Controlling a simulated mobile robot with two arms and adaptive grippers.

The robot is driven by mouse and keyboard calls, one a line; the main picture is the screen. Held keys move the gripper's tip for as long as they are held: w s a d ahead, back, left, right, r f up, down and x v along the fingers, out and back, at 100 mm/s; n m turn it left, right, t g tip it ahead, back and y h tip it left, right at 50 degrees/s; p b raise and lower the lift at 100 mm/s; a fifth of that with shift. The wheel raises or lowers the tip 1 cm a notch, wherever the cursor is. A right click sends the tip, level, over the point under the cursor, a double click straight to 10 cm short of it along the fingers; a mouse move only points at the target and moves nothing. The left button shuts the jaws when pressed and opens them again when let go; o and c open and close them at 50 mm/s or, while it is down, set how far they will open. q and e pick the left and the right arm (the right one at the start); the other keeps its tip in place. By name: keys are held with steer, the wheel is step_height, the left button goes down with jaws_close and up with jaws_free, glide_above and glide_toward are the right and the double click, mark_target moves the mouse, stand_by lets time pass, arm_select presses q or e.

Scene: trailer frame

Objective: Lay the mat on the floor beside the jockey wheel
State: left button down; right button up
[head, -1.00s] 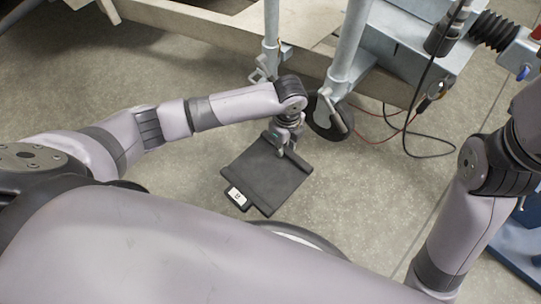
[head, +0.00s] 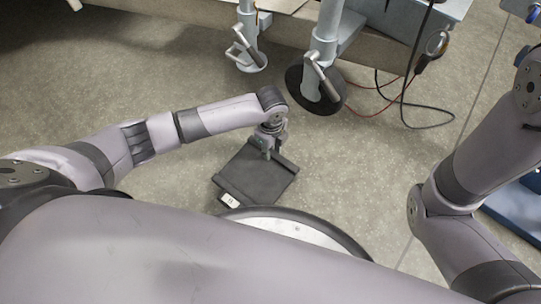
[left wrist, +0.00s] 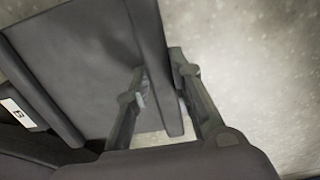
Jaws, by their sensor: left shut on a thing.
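The mat (head: 252,179) is a dark grey, nearly square sheet with a thick raised edge and a small white label at its near corner. It also fills the left side of the left wrist view (left wrist: 75,50). My left gripper (head: 267,150) is shut on the mat's far raised edge, with one finger on each side of it (left wrist: 160,88). I cannot tell whether the mat touches the floor. The jockey wheel (head: 299,95) is a black wheel under a grey tube, beyond and right of the mat, apart from it. My right gripper is out of view.
A second grey leg (head: 247,40) with a foot plate stands left of the wheel. Red and black cables (head: 405,105) hang and lie right of the wheel. Bare concrete floor (head: 190,85) lies left of the mat and between it and the trailer frame (head: 175,12).

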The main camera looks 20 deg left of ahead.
arm_select(q)
step_height(320, 180, down, 4)
steer(key=shift+r+b, duration=0.15)
steer(key=shift+b, duration=0.95)
steer(key=shift+r, duration=0.15)
steer(key=c, duration=1.4)
jaws_free()
